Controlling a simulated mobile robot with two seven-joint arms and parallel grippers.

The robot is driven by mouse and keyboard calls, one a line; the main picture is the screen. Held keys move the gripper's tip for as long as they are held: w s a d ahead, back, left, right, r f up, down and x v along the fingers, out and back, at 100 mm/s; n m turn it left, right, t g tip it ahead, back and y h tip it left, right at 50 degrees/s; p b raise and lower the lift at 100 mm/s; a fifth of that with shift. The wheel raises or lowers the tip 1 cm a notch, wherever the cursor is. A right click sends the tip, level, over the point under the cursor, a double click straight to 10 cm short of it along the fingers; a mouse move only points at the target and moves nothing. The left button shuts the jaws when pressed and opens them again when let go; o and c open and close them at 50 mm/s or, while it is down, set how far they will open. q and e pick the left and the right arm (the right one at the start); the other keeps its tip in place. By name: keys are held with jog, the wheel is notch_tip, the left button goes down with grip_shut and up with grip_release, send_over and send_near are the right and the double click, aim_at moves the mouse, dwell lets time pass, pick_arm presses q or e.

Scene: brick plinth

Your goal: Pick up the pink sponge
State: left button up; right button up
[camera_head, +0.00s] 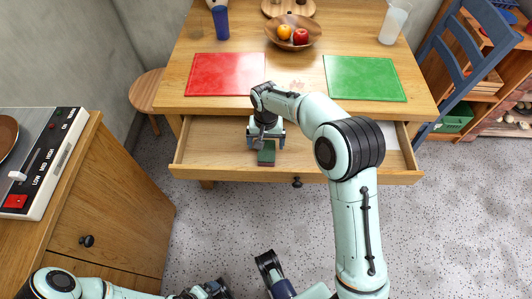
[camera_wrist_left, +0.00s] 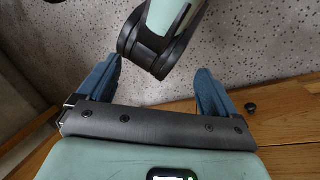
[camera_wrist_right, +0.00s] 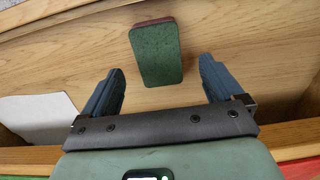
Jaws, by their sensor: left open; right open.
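No plainly pink sponge shows. A block-like sponge, green on top with a dark reddish layer along one edge (camera_head: 266,154), lies in the open drawer (camera_head: 225,161). It also shows in the right wrist view (camera_wrist_right: 157,55). My right gripper (camera_head: 266,140) is open over the drawer, its fingers pointing down toward the sponge. In the right wrist view the sponge lies ahead of and between the two blue fingers, with no contact visible. My left gripper (camera_wrist_left: 158,70) is open and empty, low near the wooden cabinet, with part of my own body beyond its fingers.
The table above the drawer holds a red mat (camera_head: 225,75), a green mat (camera_head: 364,79), a fruit bowl (camera_head: 293,43), a blue cup (camera_head: 220,22) and a clear glass (camera_head: 393,22). A white sheet (camera_wrist_right: 38,117) lies in the drawer. A blue chair (camera_head: 455,60) stands right.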

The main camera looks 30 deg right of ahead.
aim_at(267, 152)
jog(key=f, duration=0.2)
jog(key=f+b, duration=0.1)
jog(key=f, duration=0.2)
jog(key=shift+s+f, duration=0.25)
jog(key=shift+f, duration=0.05)
pick_arm(q)
jog(key=shift+w+a+f+t, duration=0.3)
jog(key=shift+w+f, duration=0.15)
jog(key=shift+w, duration=0.15)
jog(key=shift+w+a+f+t, duration=0.2)
jog(key=shift+w+a+f, duration=0.1)
jog(key=shift+w+f, duration=0.25)
jog(key=shift+r, duration=0.1)
pick_arm(e)
jog(key=shift+c, duration=0.3)
jog(key=c, duration=1)
jog(key=shift+c, duration=0.2)
